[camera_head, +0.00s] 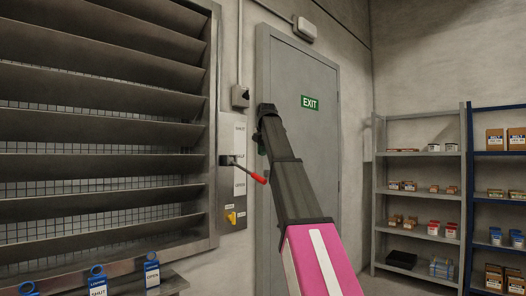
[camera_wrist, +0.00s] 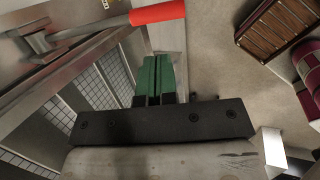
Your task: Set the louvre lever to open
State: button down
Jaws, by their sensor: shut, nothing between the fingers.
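The louvre lever has a red grip (camera_head: 257,178) on a dark rod, in the head view right of the louvres. Its root is beside the middle label, which appears to read HALF, on a label plate (camera_head: 240,138); the grip slants down to the right. In the wrist view the lever's red grip (camera_wrist: 158,12) and metal rod cross the top. My gripper (camera_wrist: 159,58) shows green fingers pressed together, shut and empty, just below the grip in that picture; contact cannot be told.
The large louvre panel (camera_head: 95,125) fills the left. A yellow part (camera_head: 231,217) sits below the lever. Blue tags (camera_head: 97,282) stand on a ledge at lower left. A grey exit door (camera_head: 300,75) is behind my arm. Stocked shelves (camera_head: 418,185) stand at right.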

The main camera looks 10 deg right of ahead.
aim_at(259, 177)
jog(key=x, duration=1)
jog(key=shift+a+f, duration=0.1)
jog(key=shift+f, duration=0.05)
jog(key=shift+f, duration=0.1)
jog(key=shift+f, duration=0.65)
jog(key=w+a+f+t+y, duration=0.2)
jog(key=w+a+f+t, duration=0.1)
jog(key=f, duration=0.7)
jog(key=shift+w+a+m+t+y, duration=0.2)
jog(key=shift+w+m+t+y, duration=0.15)
jog(key=shift+w, duration=0.5)
jog(key=shift+f, duration=0.15)
